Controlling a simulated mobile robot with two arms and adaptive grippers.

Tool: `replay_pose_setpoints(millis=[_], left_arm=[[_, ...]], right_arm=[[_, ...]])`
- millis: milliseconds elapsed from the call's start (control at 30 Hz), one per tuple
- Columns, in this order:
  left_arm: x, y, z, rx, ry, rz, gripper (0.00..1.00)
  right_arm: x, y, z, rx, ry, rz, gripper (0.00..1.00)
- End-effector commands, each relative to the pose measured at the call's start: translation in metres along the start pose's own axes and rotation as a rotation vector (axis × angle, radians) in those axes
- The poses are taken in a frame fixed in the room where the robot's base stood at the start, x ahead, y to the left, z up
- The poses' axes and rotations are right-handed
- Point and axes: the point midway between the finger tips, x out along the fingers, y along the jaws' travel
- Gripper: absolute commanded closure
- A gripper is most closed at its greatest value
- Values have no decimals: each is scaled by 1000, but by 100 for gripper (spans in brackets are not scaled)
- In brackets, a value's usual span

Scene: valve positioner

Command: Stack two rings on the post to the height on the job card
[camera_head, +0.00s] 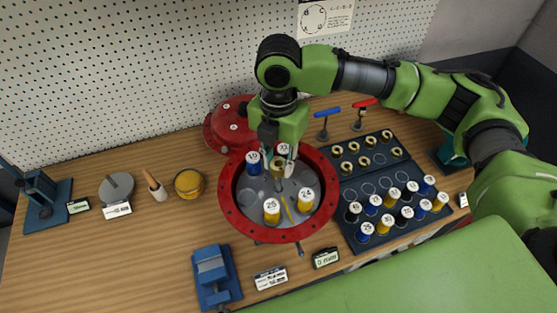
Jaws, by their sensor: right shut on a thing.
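My right gripper (279,152) reaches down over a round red-rimmed housing (228,209) and is shut on a yellow piece (278,162), partly hidden between the fingers. A white numbered cap shows by the fingers. Inside the housing stand a blue ring stack (253,167) at the back left and two yellow stacks, one at the front left (271,216) and one at the right (305,205), each with a white numbered top. Whether the held piece touches a post is hidden. A white card (326,17) with a circle diagram hangs on the pegboard. My left gripper is not in view.
A dark tray (349,232) at the right holds several blue, yellow and dark capped pieces and brass rings. A red lid (232,126) lies behind the housing. A blue vise (214,275) stands front left. Blue- and red-handled tools stand at the back. Wood is clear at left front.

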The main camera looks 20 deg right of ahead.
Motion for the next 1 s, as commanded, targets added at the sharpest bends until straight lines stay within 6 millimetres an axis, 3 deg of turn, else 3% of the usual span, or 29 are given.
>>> replay_pose_setpoints(millis=[200,1000], left_arm=[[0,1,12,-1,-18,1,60],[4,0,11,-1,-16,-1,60]], right_arm=[[0,0,0,0,0,1,99],[18,0,0,0,0,0,99]])
